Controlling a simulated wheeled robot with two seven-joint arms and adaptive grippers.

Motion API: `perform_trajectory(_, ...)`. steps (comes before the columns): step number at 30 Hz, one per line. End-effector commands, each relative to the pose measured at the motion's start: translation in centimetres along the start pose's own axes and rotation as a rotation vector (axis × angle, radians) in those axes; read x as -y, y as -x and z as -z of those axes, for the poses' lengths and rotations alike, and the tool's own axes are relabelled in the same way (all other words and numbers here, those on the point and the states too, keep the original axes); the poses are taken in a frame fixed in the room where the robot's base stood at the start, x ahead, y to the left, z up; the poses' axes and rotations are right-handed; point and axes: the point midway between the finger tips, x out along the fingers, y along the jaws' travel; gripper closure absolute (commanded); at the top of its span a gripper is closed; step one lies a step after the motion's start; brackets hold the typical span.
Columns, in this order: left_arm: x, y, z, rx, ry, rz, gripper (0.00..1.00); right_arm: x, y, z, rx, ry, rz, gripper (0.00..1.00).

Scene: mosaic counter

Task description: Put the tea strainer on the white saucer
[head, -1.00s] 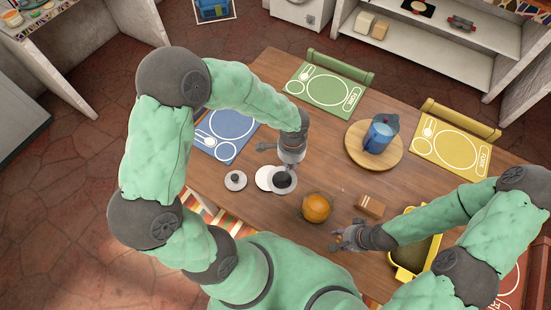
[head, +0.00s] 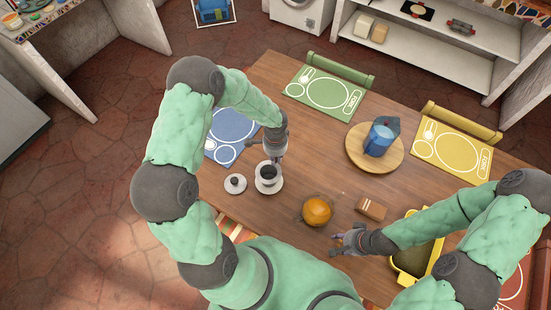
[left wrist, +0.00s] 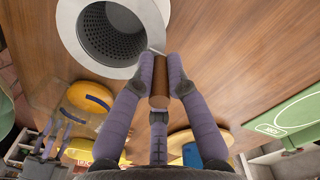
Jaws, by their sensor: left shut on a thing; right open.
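The tea strainer, a dark mesh cup with a brown handle, shows in the left wrist view (left wrist: 112,32) and in the head view (head: 268,171). It is over the white saucer (head: 262,190), whose pale rim shows around it in the left wrist view (left wrist: 68,30). I cannot tell whether the strainer touches the saucer. My left gripper (head: 278,157) is shut on the strainer's handle (left wrist: 160,82), its fingers on either side. My right gripper (head: 343,242) is open and empty above the table's near side.
A small lidded pale pot (head: 235,184) stands just left of the saucer. An orange round thing (head: 317,211) and a brown box (head: 370,207) lie to the right. A blue jug (head: 380,137) stands on a round board (head: 357,154). The table middle is clear.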

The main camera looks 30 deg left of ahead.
Motion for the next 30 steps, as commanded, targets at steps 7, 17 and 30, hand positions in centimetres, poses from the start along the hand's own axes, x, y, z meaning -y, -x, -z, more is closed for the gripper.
perform_trajectory(7, 0.12, -0.79, 0.09, -0.002, 0.001, 0.003, 1.00, -0.04, -0.12, 0.00, 0.000, 0.000, 0.000, 0.58)
perform_trajectory(17, 0.08, -1.08, 0.07, -0.002, 0.001, 0.002, 0.61, -0.14, -0.40, 0.02, 0.000, 0.000, 0.000, 0.58)
perform_trajectory(30, 0.12, -0.40, 0.10, -0.003, 0.001, 0.003, 0.61, 0.02, 0.05, 0.00, 0.000, 0.000, 0.000, 0.58)
